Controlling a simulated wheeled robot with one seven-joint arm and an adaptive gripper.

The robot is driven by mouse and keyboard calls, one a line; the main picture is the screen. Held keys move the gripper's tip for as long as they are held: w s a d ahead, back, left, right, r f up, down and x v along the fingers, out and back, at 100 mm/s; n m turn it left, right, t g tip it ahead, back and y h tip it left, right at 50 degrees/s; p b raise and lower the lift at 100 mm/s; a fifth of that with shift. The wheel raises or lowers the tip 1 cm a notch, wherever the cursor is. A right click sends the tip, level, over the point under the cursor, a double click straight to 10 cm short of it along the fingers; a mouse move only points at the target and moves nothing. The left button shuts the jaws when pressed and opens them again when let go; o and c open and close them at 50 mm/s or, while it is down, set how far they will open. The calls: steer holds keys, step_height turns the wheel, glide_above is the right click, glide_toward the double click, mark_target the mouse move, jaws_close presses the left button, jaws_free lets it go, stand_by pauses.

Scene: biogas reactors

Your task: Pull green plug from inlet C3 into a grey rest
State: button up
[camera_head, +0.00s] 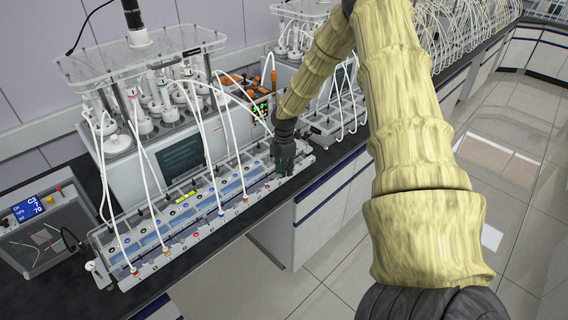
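A long white inlet rack (200,235) lies along the front edge of the dark bench. Several thin white tubes run down to it and end in small coloured plugs: a red plug (134,270), an orange plug (166,252), a blue plug (221,213) and another red plug (245,199). A small greenish spot near the rack's right end may be the green plug; it is too small to be sure. My dark gripper (286,168) points down over the rack's right end, close to that spot. Its fingers are too small and dark to show whether they hold anything. Grey rests cannot be told apart clearly.
A reactor unit (180,155) with bottles and a clear top plate stands behind the rack. A control box (42,232) at left shows C3 and 70 on its blue display. More tubed units stand along the bench to the right. The tiled floor in front is clear.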

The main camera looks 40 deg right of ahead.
steer(key=shift+s+a+f, duration=0.1)
steer(key=shift+s, duration=0.05)
step_height(320, 180, up, 12)
stand_by(0.6)
stand_by(0.3)
